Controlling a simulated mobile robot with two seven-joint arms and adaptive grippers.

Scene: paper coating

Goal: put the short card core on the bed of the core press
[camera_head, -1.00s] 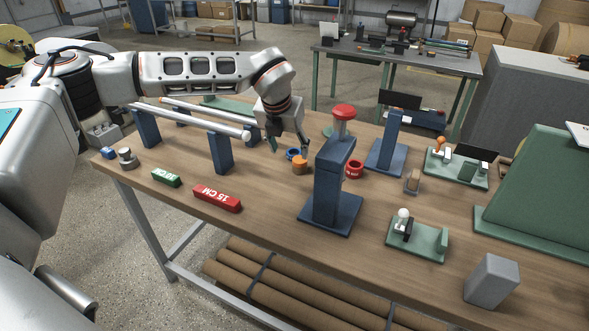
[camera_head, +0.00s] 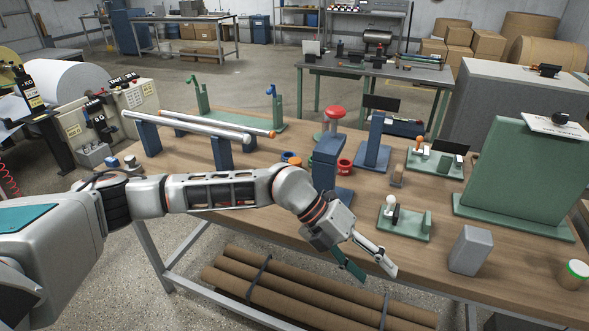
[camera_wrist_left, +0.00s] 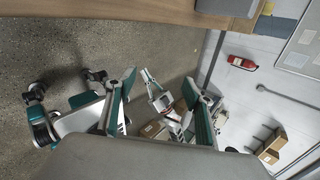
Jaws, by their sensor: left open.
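My left gripper (camera_head: 377,277) is open and empty, reaching out near the front edge of the table. Its two fingers also show, spread apart with nothing between them, in the left wrist view (camera_wrist_left: 160,105). The blue press with a red knob (camera_head: 334,112) stands behind it, its base partly hidden by my arm. A small brown roll-like piece (camera_head: 397,174) sits right of the press; I cannot tell whether it is the short card core. No core is visible in the gripper.
A green fixture with a white ball knob (camera_head: 405,222) and a grey block (camera_head: 470,250) stand on the table (camera_head: 300,226) to the right. A large green slanted stand (camera_head: 522,170) is behind them. Long brown tubes (camera_head: 300,293) lie below the table.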

